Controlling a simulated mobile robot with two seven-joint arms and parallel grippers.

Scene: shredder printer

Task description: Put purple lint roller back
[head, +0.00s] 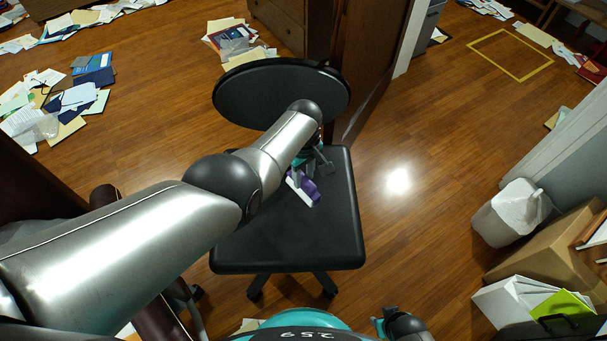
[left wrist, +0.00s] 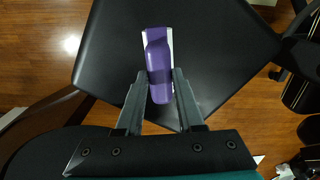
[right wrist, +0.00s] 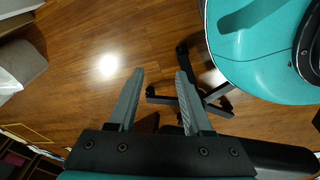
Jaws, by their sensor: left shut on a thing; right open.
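The purple lint roller (head: 304,188) has a purple handle and a white part, and shows over the seat of a black office chair (head: 290,240). My left gripper (head: 318,166) reaches over the seat from the left, and my forearm partly covers it. In the left wrist view, the left gripper (left wrist: 160,85) is shut on the lint roller (left wrist: 158,62), one finger on each side. I cannot tell whether the roller touches the seat. My right gripper (right wrist: 160,75) is open and empty, pointing over the floor; the right arm (head: 402,325) shows low in the head view.
The chair's round backrest (head: 280,94) stands behind the seat, beside a brown door (head: 370,65). A white-lined bin (head: 512,212) and a cardboard box (head: 555,245) stand at the right. Papers (head: 65,105) litter the floor at the left. The floor right of the chair is clear.

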